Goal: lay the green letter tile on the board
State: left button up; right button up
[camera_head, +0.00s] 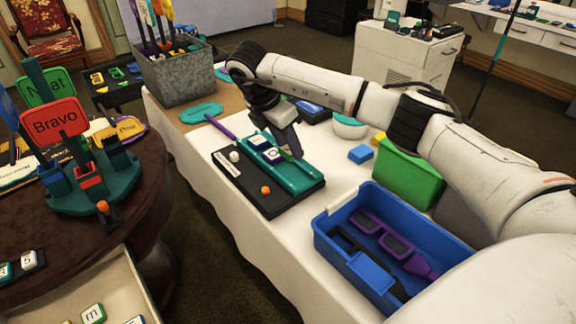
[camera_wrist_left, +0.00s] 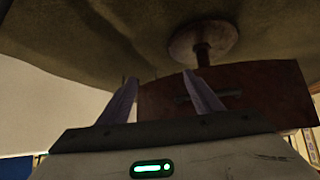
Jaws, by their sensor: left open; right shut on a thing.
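The board (camera_head: 287,209) is a dark slab on the white-covered table, with a teal strip (camera_head: 302,181) along it. White-faced letter tiles (camera_head: 271,155) lie on the upper part of the strip. My right gripper (camera_head: 292,154) reaches in from the right and points down over the strip, close to these tiles. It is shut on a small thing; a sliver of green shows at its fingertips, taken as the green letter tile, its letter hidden. Whether it touches the strip I cannot tell. My left gripper (camera_wrist_left: 160,78) is open and empty in the left wrist view, outside the head view.
A white ball (camera_head: 234,156) and an orange ball (camera_head: 266,190) sit on the board. A blue crate (camera_head: 330,245) and a green box (camera_head: 408,178) stand to the right. A grey metal bin (camera_head: 178,78) stands behind. An open drawer at lower left holds tiles (camera_head: 93,313).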

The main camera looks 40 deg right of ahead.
aim_at(285, 157)
jog(key=shift+f, duration=3.2)
jog(key=shift+f, duration=0.1)
jog(key=o, duration=1.1)
jog(key=v, duration=1.2)
